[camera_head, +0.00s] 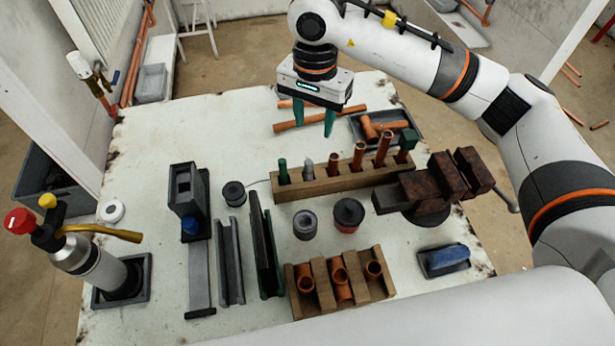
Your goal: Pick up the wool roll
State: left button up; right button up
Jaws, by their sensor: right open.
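Several small round items stand on the white table (150,170). A grey roll (305,225) near the middle, with a dark hole in its top, looks most like the wool roll, but I cannot be sure. My right gripper (314,123) hangs over the back of the table with its green fingers apart and nothing between them. It is well behind the grey roll, beyond the wooden pipe rack, with loose copper pipes behind and below it. My left gripper is not in view.
A wooden rack (345,183) with upright pieces stands between gripper and roll. A dark red tin (348,216), a black spool (233,193), a brown vise (425,190), a green-black channel (265,245) and a wooden fitting holder (322,312) surround the roll. The back left is clear.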

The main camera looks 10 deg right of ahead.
aim_at(309, 162)
notch_tip(309, 162, down, 3)
jog(key=shift+w+f+b, duration=0.1)
jog(key=shift+b, duration=0.7)
notch_tip(309, 162, down, 5)
jog(key=shift+p, duration=0.7)
jog(key=shift+f, duration=0.65)
jog(key=f+p, duration=0.1)
jog(key=f, duration=0.1)
jog(key=a+f, duration=0.1)
jog(key=f, duration=0.1)
jog(key=shift+f+p, duration=0.15)
jog(key=shift+p, duration=0.25)
jog(key=shift+f, duration=0.4)
grip_shut()
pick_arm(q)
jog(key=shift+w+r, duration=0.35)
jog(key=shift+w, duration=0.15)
